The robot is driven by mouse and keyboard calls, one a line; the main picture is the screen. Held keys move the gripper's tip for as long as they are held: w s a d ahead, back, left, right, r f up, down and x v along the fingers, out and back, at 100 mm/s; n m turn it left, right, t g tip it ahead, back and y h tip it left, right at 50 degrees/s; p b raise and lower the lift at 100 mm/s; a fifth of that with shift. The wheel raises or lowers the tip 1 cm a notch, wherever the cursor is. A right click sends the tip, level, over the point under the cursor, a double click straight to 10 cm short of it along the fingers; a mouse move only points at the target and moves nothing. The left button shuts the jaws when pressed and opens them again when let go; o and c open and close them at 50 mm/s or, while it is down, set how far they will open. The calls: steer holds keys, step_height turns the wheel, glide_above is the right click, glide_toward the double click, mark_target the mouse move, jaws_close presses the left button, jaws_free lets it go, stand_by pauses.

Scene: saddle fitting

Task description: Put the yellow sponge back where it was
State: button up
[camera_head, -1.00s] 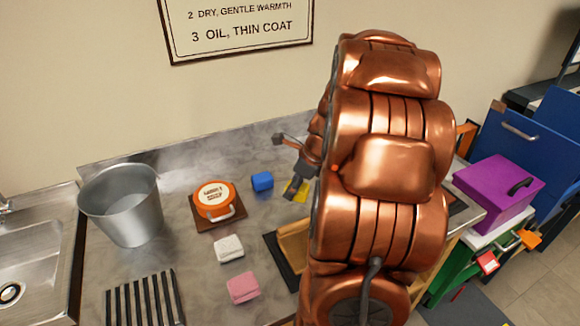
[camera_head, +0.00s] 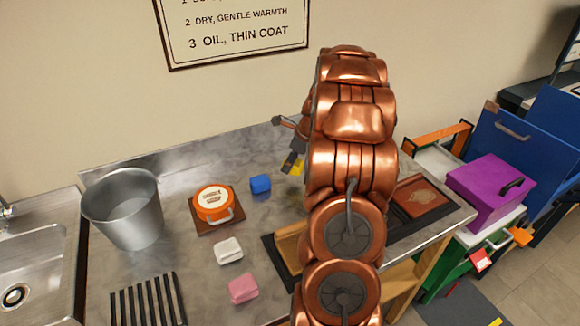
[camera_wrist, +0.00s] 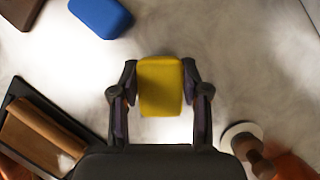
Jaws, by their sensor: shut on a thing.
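The yellow sponge (camera_wrist: 160,87) is between the two fingers of my gripper (camera_wrist: 160,92) in the wrist view, with a finger against each side. In the head view the sponge (camera_head: 297,168) shows only as a small yellow patch beside my gripper (camera_head: 289,163); my arm hides part of it. My gripper is shut on the sponge. It is over the back part of the grey counter, to the right of the blue sponge (camera_head: 260,184). I cannot tell how high the yellow sponge is above the counter.
An orange tin (camera_head: 213,203) sits on a brown board. A white sponge (camera_head: 228,250) and a pink sponge (camera_head: 243,288) lie in front. A metal bucket (camera_head: 124,210) and black rack (camera_head: 147,303) are at left. A dark-edged tray (camera_wrist: 40,127) and a round-based object (camera_wrist: 243,136) flank my gripper.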

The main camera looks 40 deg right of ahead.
steer(key=shift+w+d+f, duration=0.1)
steer(key=shift+w+d, duration=0.25)
steer(key=shift+f+p, duration=0.75)
steer(key=shift+f, duration=0.95)
steer(key=shift+f, duration=0.1)
steer(key=o, duration=1.1)
steer(key=b+v, duration=0.2)
steer(key=v, duration=1)
